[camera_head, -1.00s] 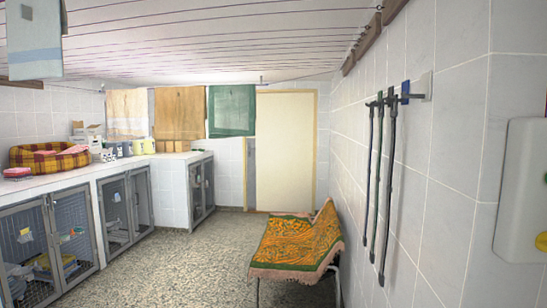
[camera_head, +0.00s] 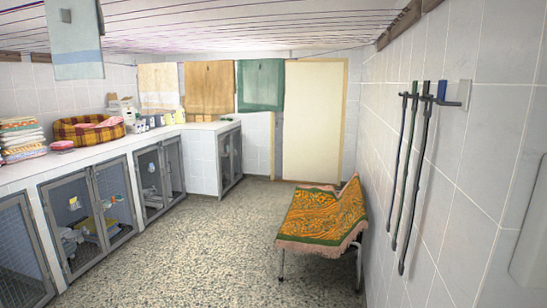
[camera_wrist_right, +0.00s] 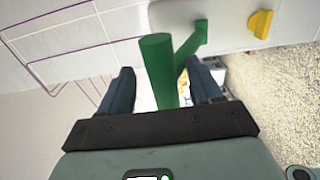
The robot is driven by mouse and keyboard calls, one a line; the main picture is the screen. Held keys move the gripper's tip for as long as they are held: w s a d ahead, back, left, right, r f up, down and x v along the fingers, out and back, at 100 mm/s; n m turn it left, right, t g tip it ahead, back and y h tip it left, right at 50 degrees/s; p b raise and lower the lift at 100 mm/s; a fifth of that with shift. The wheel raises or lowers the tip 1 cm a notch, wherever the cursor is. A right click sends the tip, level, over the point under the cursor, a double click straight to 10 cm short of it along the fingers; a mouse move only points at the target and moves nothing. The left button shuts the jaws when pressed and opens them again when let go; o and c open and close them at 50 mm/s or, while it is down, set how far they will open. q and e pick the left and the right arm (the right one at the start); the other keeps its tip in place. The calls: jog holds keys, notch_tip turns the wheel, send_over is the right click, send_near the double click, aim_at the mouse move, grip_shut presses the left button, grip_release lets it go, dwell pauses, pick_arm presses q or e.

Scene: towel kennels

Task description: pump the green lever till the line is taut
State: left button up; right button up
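The green lever (camera_wrist_right: 158,75) is a thick round bar in the right wrist view, joined by a thinner green arm to a white wall box (camera_wrist_right: 180,20). My right gripper (camera_wrist_right: 161,72) is open, its two dark fingers on either side of the bar, with a gap visible on both sides. I cannot tell how deep the bar sits between them. Thin purple lines (camera_wrist_right: 60,42) show at the left there. In the head view, several thin lines (camera_head: 250,30) run under the ceiling; which one the lever works, and its tension, I cannot tell. The lever and both grippers are outside the head view.
A yellow knob (camera_wrist_right: 261,24) sits on the wall box, right of the lever. In the head view, hooked poles (camera_head: 415,160) hang on the right wall above a cloth-covered bench (camera_head: 320,218). Kennels (camera_head: 90,222) line the left side. The floor (camera_head: 215,250) between is clear.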

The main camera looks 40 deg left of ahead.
jog(key=shift+s+r, duration=0.1)
jog(key=shift+r, duration=0.2)
jog(key=b+v, duration=0.3)
jog(key=v, duration=0.5)
jog(key=shift+s+f, duration=0.2)
jog(key=shift+s, duration=0.1)
jog(key=shift+d, duration=0.1)
